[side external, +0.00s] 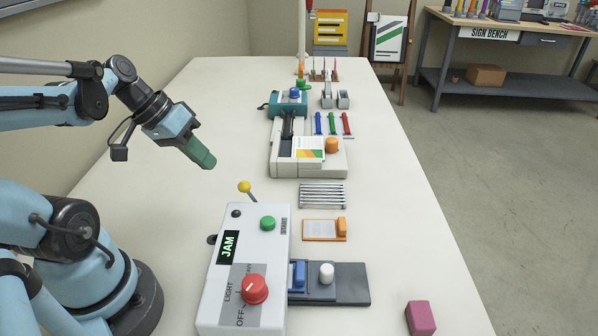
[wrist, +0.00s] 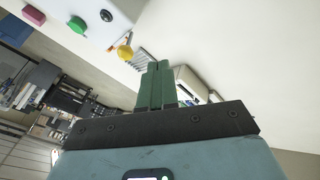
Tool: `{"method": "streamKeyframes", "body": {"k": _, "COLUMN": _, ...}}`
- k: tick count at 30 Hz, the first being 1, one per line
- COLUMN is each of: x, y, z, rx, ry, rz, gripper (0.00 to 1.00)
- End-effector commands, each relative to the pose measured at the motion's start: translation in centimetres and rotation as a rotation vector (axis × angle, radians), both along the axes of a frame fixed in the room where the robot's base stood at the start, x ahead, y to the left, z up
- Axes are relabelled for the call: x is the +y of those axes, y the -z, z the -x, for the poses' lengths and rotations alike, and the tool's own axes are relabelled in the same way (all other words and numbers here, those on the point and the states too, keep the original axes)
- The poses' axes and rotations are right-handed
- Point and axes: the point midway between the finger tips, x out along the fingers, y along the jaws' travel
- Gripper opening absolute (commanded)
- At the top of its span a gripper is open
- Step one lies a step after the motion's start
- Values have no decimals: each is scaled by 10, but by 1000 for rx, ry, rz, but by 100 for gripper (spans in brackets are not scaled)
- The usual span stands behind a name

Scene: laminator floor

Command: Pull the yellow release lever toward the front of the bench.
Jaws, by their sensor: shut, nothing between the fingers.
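The yellow release lever (side external: 245,187) is a yellow ball on a thin metal rod at the far end of the white laminator box (side external: 213,285), whose display reads JAM. The rod tilts up and to the left in the side external view. In the wrist view the yellow ball (wrist: 125,52) shows beyond and left of my fingertips. My gripper (side external: 208,163) has green fingers shut together with nothing between them. It hangs above the bench, up and left of the lever, apart from it. The shut fingers (wrist: 158,68) also show in the wrist view.
The box carries a red knob (side external: 254,289) and a green button (side external: 267,223). Right of it lie a grey rack (side external: 323,195), an orange-framed card (side external: 320,230) and a dark grey slide unit (side external: 345,284). A white machine (side external: 284,165) stands beyond. The bench left of the lever is clear.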

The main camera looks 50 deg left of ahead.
Motion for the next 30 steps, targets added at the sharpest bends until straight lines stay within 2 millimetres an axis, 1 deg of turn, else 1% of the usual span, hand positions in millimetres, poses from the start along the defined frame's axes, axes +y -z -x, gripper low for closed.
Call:
{"method": "streamKeyframes", "body": {"k": 5, "x": -8, "y": 16, "z": -9, "rx": 0, "ry": 5, "rz": -1, "gripper": 0}}
{"method": "streamKeyframes", "body": {"k": 9, "x": -25, "y": 20, "z": -13, "rx": 0, "ry": 6, "rz": 0, "gripper": 0}}
{"method": "streamKeyframes", "body": {"k": 15, "x": -38, "y": 23, "z": -18, "rx": 0, "ry": 2, "rz": -1, "gripper": 0}}
{"method": "streamKeyframes", "body": {"k": 20, "x": -42, "y": 24, "z": -19, "rx": 1, "ry": 0, "rz": 0, "gripper": 0}}
{"method": "streamKeyframes", "body": {"k": 30, "x": -42, "y": 24, "z": -19, "rx": 1, "ry": -1, "rz": 0, "gripper": 0}}
